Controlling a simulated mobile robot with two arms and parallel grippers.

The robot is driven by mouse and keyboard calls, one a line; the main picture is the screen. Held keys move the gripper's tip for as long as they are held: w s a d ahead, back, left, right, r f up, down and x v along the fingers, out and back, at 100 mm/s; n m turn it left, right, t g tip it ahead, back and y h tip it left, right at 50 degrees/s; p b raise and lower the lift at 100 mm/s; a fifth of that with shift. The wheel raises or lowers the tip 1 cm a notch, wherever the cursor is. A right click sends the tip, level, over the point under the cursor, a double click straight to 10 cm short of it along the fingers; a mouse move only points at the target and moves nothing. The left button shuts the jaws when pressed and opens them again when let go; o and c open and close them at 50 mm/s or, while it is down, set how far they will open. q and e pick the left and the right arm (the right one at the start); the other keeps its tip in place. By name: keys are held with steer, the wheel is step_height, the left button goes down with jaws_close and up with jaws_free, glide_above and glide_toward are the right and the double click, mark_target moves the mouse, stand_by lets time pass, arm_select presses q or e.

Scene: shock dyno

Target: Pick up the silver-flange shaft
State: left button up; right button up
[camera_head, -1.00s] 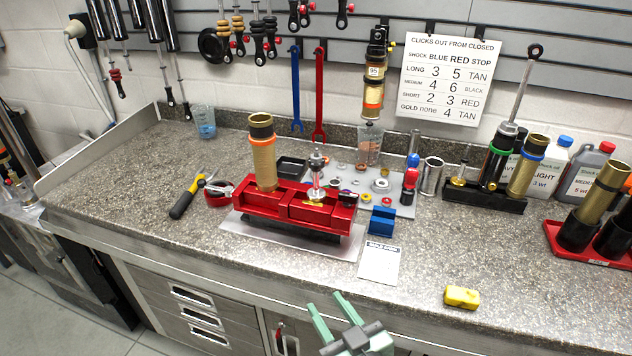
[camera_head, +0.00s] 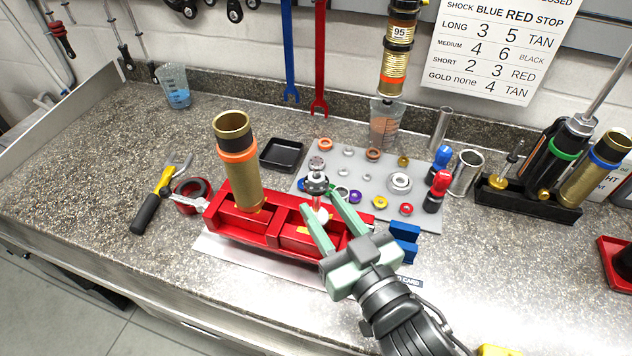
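A short upright silver shaft (camera_head: 316,184) with a wide silver collar stands in the red vise (camera_head: 272,240), right of a gold tube; I take it as the silver-flange shaft. My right gripper (camera_head: 319,201) reaches in from the lower right with its pale green fingers apart. The fingertips lie at either side of the shaft's lower part in the picture. Whether they touch it I cannot tell. The shaft's lower end is partly hidden by the fingers and vise. My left gripper is not in view.
The gold tube (camera_head: 237,165) with an orange ring stands upright in the vise, close left of the shaft. Behind is a grey mat (camera_head: 380,160) with several small parts. Blue blocks (camera_head: 404,240) and red and blue bottles (camera_head: 437,190) stand to the right.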

mark_target(318, 197)
steer(key=shift+w+a+r, duration=0.15)
steer(key=shift+r, duration=0.05)
steer(key=shift+w+a+r+p, duration=0.15)
steer(key=shift+w+a+p, duration=0.4)
steer(key=shift+w+p, duration=0.2)
steer(key=x, duration=0.1)
steer(key=p+x, duration=0.1)
steer(key=x, duration=0.1)
steer(key=shift+w+d, duration=0.15)
steer(key=shift+d, duration=0.15)
steer(key=shift+w+a+f, duration=0.3)
steer(key=shift+w+a, duration=0.05)
steer(key=shift+w, duration=0.2)
steer(key=c, duration=0.7)
jaws_close()
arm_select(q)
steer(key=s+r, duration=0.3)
